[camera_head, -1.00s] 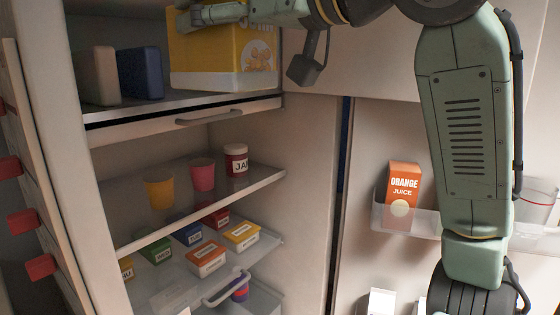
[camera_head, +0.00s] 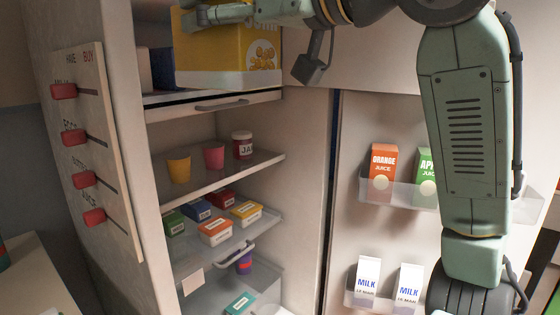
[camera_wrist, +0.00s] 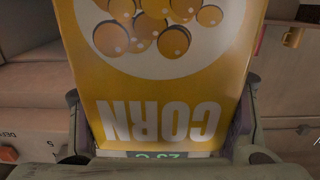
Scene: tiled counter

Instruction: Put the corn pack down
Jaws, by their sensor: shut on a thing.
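The corn pack (camera_head: 212,58) is a big yellow box with a white lower band and a corn picture, at the top of the head view. My gripper (camera_head: 212,14) is shut on its upper part; the pack hangs upright below the fingers. The pack appears in front of the fridge's open top compartment; I cannot tell whether its base touches the shelf. In the wrist view the pack (camera_wrist: 160,75) fills the middle, its CORN lettering upside down, with a finger on each side.
A dark blue box (camera_head: 162,68) stands partly hidden behind the pack. Cups and a jam jar (camera_head: 242,146) stand on the shelf below, with small labelled boxes lower down. The open door holds an orange juice carton (camera_head: 382,168) and milk cartons (camera_head: 367,278). A board with red sliders (camera_head: 85,180) is at left.

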